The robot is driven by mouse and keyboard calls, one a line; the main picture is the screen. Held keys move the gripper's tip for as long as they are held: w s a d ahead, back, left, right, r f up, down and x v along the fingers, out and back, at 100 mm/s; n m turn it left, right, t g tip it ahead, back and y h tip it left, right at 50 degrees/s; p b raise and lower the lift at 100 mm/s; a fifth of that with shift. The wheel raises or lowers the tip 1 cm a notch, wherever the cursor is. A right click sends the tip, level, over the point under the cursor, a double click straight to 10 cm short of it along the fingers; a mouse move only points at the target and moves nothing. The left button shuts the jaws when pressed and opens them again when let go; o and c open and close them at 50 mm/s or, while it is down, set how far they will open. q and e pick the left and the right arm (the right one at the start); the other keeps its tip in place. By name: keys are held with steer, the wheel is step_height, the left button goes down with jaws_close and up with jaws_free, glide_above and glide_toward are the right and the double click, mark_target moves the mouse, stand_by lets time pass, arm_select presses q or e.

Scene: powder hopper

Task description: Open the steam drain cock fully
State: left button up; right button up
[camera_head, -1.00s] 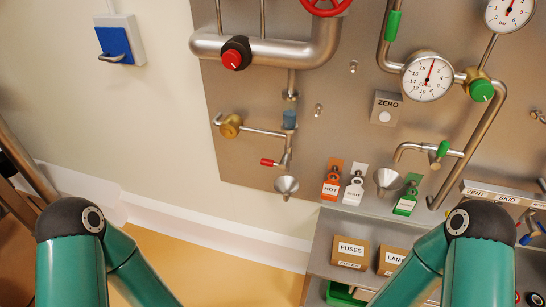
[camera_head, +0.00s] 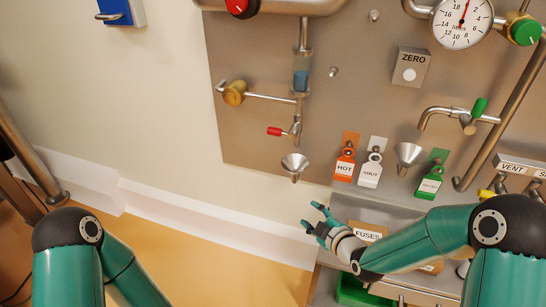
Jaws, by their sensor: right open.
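A small cock with a red lever grip (camera_head: 275,131) sits on a vertical drain pipe on the steel panel, above a metal funnel (camera_head: 294,165). Its lever points left, roughly level. A sight glass with a blue lower part (camera_head: 300,79) is above it on the same pipe. My right gripper (camera_head: 314,215) is open and empty, below and right of the funnel and apart from the cock. My left arm shows at the lower left, but its gripper is out of view.
Orange HOT (camera_head: 345,168), white SHUT (camera_head: 369,176) and green (camera_head: 431,186) tags hang right of the funnel. A brass knob (camera_head: 234,93) is left of the drain pipe. A FUSES box (camera_head: 369,232) is behind my right arm.

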steer(key=w+a+r+n+t+y+b, duration=0.2)
steer(key=w+r+n+t+b, duration=0.2)
steer(key=r+n, duration=0.2)
steer(key=n+t+y+b, duration=0.1)
steer(key=n+y, duration=0.1)
steer(key=n, duration=0.2)
glide_toward(274, 132)
arm_select(q)
step_height(274, 132, down, 6)
steer(key=p, duration=0.1)
steer(key=shift+f, duration=0.15)
arm_select(e)
steer(key=x, duration=0.7)
steer(key=f+x, duration=0.1)
steer(key=x, duration=0.2)
steer(key=shift+w+d+r, duration=0.1)
steer(key=shift+w, duration=0.45)
jaws_close()
arm_select(q)
steer(key=shift+d, duration=0.1)
